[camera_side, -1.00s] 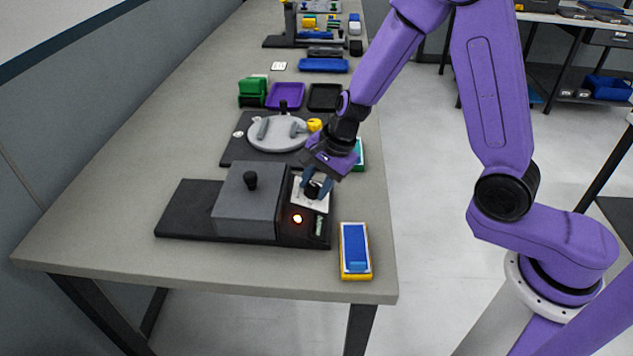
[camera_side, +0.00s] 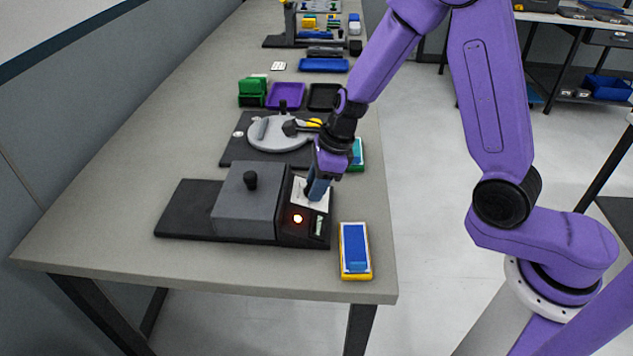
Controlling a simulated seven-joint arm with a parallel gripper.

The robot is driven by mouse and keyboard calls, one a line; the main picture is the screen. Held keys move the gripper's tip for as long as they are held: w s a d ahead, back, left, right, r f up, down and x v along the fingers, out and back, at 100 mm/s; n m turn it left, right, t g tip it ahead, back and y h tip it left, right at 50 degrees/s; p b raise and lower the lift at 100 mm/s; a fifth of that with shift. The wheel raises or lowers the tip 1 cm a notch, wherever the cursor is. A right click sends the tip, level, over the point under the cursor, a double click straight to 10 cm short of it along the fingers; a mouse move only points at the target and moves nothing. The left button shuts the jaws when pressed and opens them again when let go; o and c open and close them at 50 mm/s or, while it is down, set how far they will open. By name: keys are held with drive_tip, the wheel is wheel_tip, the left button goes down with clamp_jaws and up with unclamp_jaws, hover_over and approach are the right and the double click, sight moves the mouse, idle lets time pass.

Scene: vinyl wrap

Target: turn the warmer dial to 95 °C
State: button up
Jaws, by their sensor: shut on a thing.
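The warmer (camera_side: 245,212) is a grey box with a black knob on its lid, standing on a dark base on the near part of the table. Its control panel (camera_side: 322,208) on the right has a white dial plate (camera_side: 298,190), a lit orange lamp (camera_side: 297,219) and a small greenish display or switch (camera_side: 319,225). My gripper (camera_side: 314,190) points down at the dial plate and is shut on the black dial. The dial is mostly hidden by the fingers, and its setting cannot be read.
A blue and yellow box (camera_side: 355,250) lies at the table's front right. Behind the warmer are a round grey fixture (camera_side: 279,132) on a dark mat, a teal-green box (camera_side: 357,155), a purple tray (camera_side: 286,96) and a green block (camera_side: 252,92). The table's left side is clear.

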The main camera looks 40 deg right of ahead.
drive_tip(key=shift+m, duration=1.1)
drive_tip(key=o, duration=1)
drive_tip(key=v, duration=1.7)
drive_tip(key=shift+s+d+r, duration=0.1)
drive_tip(key=shift+r, duration=0.05)
